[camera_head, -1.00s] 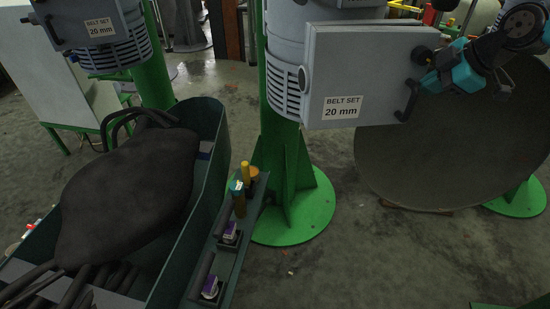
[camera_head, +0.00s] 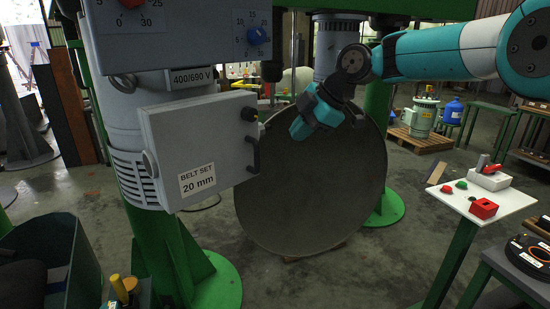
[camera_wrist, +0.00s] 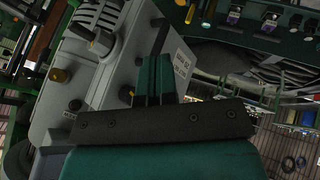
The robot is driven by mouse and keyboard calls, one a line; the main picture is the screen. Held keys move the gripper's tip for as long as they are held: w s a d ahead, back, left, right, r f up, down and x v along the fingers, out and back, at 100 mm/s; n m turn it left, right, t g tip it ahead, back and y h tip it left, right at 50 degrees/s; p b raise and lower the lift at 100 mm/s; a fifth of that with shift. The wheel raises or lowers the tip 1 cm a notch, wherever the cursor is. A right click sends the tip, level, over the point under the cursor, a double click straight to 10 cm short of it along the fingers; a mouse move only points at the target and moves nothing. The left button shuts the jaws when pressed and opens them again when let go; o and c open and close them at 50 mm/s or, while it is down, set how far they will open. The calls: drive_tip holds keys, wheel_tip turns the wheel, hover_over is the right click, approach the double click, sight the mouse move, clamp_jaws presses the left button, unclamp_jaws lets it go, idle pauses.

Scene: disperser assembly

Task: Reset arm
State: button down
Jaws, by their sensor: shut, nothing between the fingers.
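My gripper (camera_head: 298,130) shows in the head view as a teal and black piece at the end of my arm, right of the grey box (camera_head: 200,145) marked "BELT SET 20 mm". It stands in front of a large dark round dish (camera_head: 310,190). In the wrist view the two teal fingers of my gripper (camera_wrist: 152,80) are together, with nothing seen between them. Behind them is the grey box (camera_wrist: 178,45) with its label, partly hidden by the fingers. I cannot tell the exact gap between fingers and box.
Grey dial housings (camera_head: 170,30) hang above the box on a green column (camera_head: 175,250). A white table (camera_head: 485,215) with red and green parts stands at the right. A dark green bin (camera_head: 60,255) is at the lower left. Bare floor (camera_head: 370,260) lies between.

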drive_tip(key=w+v, duration=0.1)
drive_tip(key=v, duration=0.4)
drive_tip(key=s+d+f+m+g+h+b, duration=0.1)
drive_tip(key=s+d+f+m+b, duration=0.15)
drive_tip(key=s+m, duration=1)
drive_tip(key=s+d+f+m, duration=0.1)
drive_tip(key=s+d+f, duration=0.1)
drive_tip(key=s, duration=0.6)
drive_tip(key=s+d+f+m+g+h, duration=0.1)
drive_tip(key=s+d+f, duration=0.1)
drive_tip(key=s+f, duration=0.3)
drive_tip(key=s+d+f+m, duration=0.1)
drive_tip(key=s+d+f, duration=0.1)
drive_tip(key=s, duration=0.9)
drive_tip(key=shift+d+f+m+h+b, duration=0.25)
drive_tip(key=shift+f+m+h+b, duration=0.15)
drive_tip(key=shift+f, duration=0.5)
